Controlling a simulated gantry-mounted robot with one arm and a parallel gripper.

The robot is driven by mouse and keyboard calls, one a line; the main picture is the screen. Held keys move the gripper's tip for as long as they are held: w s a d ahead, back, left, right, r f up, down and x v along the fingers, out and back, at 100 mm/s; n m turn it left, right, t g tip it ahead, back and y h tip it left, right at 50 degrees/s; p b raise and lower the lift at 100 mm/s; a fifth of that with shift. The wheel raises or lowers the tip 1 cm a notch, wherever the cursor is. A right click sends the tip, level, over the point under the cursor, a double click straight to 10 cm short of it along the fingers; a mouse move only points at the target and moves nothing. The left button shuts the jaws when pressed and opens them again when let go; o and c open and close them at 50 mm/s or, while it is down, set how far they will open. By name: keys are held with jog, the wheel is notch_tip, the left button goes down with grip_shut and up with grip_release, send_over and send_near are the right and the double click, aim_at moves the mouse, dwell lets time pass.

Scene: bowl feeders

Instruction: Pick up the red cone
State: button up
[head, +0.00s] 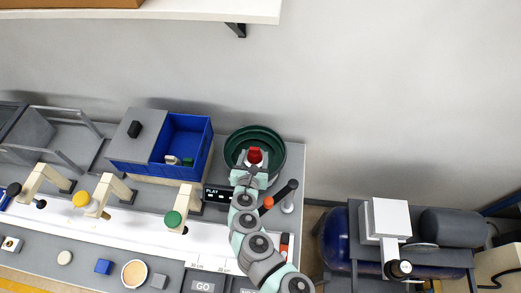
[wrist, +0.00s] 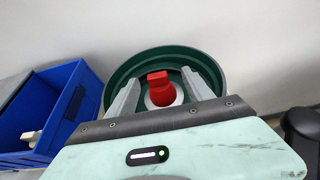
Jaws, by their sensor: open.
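The red cone (head: 255,154) is at the dark green round bowl (head: 231,147) in the head view. In the wrist view the red cone (wrist: 160,92) stands between my two fingers, with a pale round patch around its base. The bowl (wrist: 203,62) curves behind it there. My gripper (head: 254,160) is open, with its fingers reaching over the bowl. In the wrist view my gripper (wrist: 161,82) has a finger on each side of the cone, with visible gaps. I cannot tell whether the fingertips are level with the cone.
A blue bin (head: 190,138) with a few small pieces stands left of the bowl. A black lever (head: 286,191) with an orange end is close to my arm on the right. Beige posts with colored knobs, including a green knob (head: 173,219), line the bench. The wall is behind.

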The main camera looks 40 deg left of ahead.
aim_at(255, 156)
jog(key=x, duration=0.3)
jog(key=shift+a, duration=0.15)
jog(key=shift+w+a+f, duration=0.15)
jog(key=shift+w+f, duration=0.05)
jog(key=shift+f, duration=0.05)
jog(key=shift+f+p+x, duration=0.2)
jog(key=shift+p+x, duration=0.3)
jog(key=shift+x, duration=2.15)
jog(key=shift+s+a, duration=0.1)
jog(key=shift+s, duration=0.1)
jog(key=shift+c, duration=0.3)
grip_shut()
